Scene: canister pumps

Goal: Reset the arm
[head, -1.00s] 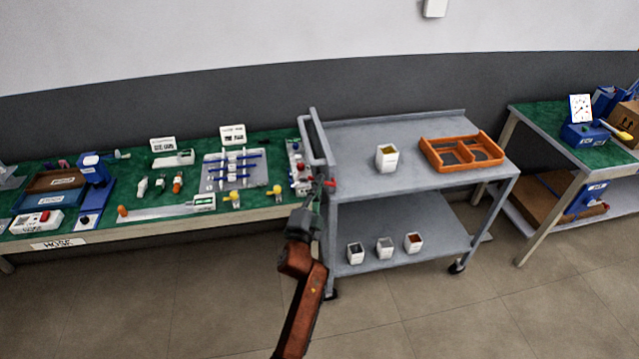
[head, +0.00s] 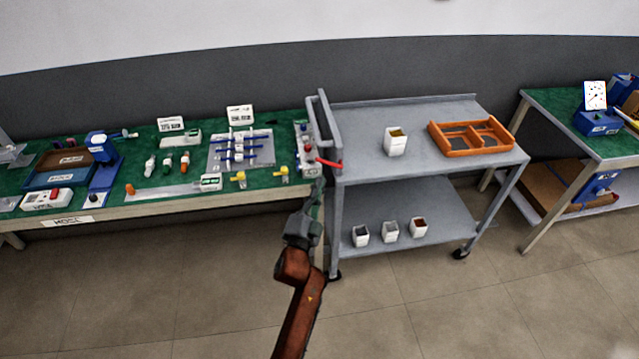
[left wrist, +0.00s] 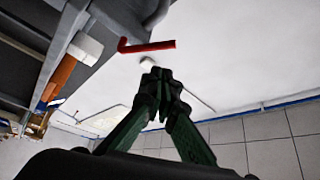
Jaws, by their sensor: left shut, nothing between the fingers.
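My left gripper (head: 318,190) is raised in front of the gap between the green bench and the grey cart, near the cart's left end. In the left wrist view its green fingers (left wrist: 160,88) meet at the tips with nothing between them. A red bent rod (left wrist: 146,45) shows beyond the fingertips in the left wrist view. In the head view a red piece (head: 328,163) shows at the cart's handle end, just above the gripper. My right gripper is in neither view.
The grey cart (head: 365,182) carries a white cup (head: 396,142) and an orange divided tray (head: 471,151) on top, with several small white cups below. The green bench (head: 130,196) at left holds fittings and a hose fixture. Another green-topped bench (head: 550,105) stands at right. Floor in front is clear.

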